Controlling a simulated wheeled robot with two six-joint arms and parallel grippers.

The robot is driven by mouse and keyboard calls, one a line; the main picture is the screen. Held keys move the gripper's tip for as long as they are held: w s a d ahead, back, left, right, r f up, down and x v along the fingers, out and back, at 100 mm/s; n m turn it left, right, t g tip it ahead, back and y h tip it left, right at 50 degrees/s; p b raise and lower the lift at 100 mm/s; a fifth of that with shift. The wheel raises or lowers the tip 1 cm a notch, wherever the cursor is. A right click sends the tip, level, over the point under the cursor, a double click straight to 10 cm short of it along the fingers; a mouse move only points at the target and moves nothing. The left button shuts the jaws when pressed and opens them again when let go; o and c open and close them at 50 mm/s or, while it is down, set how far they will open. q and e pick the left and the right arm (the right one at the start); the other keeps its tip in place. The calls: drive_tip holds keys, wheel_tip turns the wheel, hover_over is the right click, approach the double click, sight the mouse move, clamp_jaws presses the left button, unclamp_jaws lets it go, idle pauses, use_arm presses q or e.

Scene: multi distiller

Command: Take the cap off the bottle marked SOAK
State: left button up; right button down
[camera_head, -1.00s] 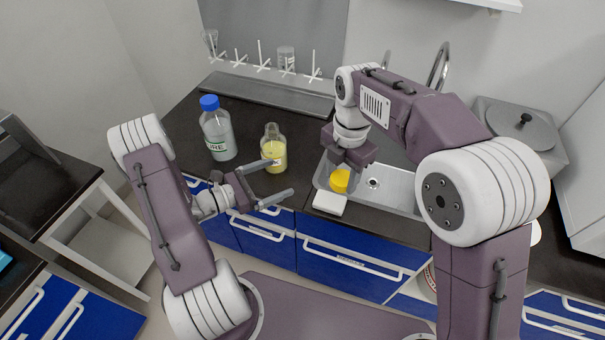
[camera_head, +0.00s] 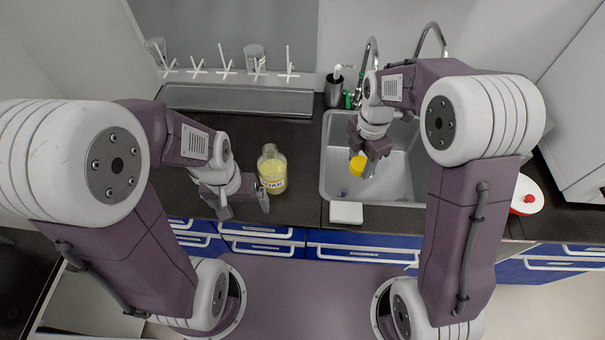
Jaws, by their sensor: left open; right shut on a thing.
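The bottle marked SOAK (camera_head: 272,168) stands upright on the dark counter, left of the sink. It holds yellow liquid, its label partly shows, and its mouth is open with no cap on it. My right gripper (camera_head: 366,164) is shut on a yellow cap (camera_head: 357,165) and holds it over the sink, apart from the bottle. My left gripper (camera_head: 244,206) is open and empty, pointing down just left of and in front of the bottle. I cannot tell whether a finger touches the bottle.
The metal sink (camera_head: 335,180) with taps lies right of the bottle. A white block (camera_head: 346,212) lies at its front edge. A drying rack (camera_head: 240,98) stands at the back. My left arm mostly hides the blue-capped bottle. A red-and-white object (camera_head: 527,195) sits far right.

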drive_tip(key=shift+s+d, duration=0.1)
drive_tip(key=shift+d, duration=0.2)
drive_tip(key=shift+d+f, duration=0.1)
drive_tip(key=a+f, duration=0.2)
drive_tip(key=a, duration=0.1)
drive_tip(key=w+a+f+p, duration=0.1)
drive_tip(key=a+f, duration=0.1)
drive_tip(key=a, duration=0.2)
drive_tip(key=a+f, duration=0.2)
drive_tip(key=a, duration=0.2)
drive_tip(key=shift+w+a+f, duration=0.15)
drive_tip(key=shift+f, duration=0.1)
drive_tip(key=shift+a+f, duration=0.15)
drive_tip(key=shift+f, duration=0.05)
wheel_tip(320, 180, down, 4)
drive_tip(key=shift+r+p, duration=0.15)
drive_tip(key=shift+p, duration=0.3)
use_arm(q)
drive_tip(key=shift+w+d+r, duration=0.1)
drive_tip(key=shift+d+r, duration=0.05)
drive_tip(key=shift+r, duration=0.4)
drive_tip(key=shift+d+r, duration=0.1)
drive_tip(key=shift+r, duration=0.45)
use_arm(e)
drive_tip(key=shift+f, duration=0.25)
